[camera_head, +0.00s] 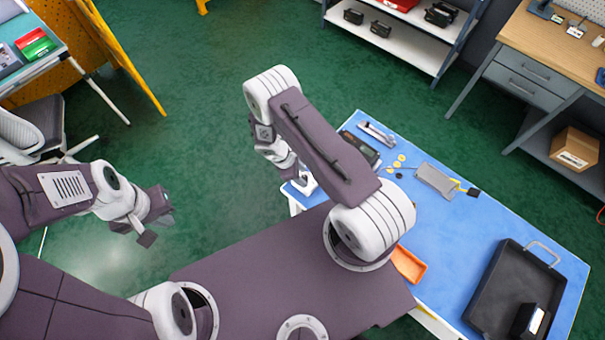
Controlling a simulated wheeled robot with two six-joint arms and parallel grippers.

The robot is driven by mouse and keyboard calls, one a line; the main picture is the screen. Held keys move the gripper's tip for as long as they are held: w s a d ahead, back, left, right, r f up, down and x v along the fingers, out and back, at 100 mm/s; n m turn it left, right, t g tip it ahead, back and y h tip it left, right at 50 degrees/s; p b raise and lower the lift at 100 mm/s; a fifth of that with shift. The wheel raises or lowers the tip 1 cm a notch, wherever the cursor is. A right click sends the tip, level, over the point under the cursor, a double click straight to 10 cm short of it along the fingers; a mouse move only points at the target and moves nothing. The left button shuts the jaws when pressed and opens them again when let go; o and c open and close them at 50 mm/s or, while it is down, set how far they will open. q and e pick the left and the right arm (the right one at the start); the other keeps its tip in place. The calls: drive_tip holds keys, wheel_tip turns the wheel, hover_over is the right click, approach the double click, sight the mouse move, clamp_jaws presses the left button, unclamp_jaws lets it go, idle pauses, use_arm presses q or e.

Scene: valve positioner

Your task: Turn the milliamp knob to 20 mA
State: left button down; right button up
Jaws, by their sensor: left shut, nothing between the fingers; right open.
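The milliamp knob cannot be made out in the head view. A dark device (362,152) lies at the far left of the blue table, partly covered by my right arm; no dial or reading on it is legible. My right gripper (304,183) is at the table's left edge, beside and left of the dark device. It is open, and its fingers are mostly hidden behind my arm. My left gripper (154,221) is shut and empty over the green floor, well left of the table and apart from everything on it.
The blue table (455,238) also holds a grey plate (436,181), small yellow pieces (398,161), an orange tray (408,265) and a black tray (487,290) with a handle. A wooden workbench (545,45) and a shelf (405,48) stand behind. The middle of the table is clear.

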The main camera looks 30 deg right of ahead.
drive_tip(key=shift+s+d+f, duration=0.1)
drive_tip(key=shift+d+f, duration=0.1)
drive_tip(key=shift+f, duration=0.35)
clamp_jaws()
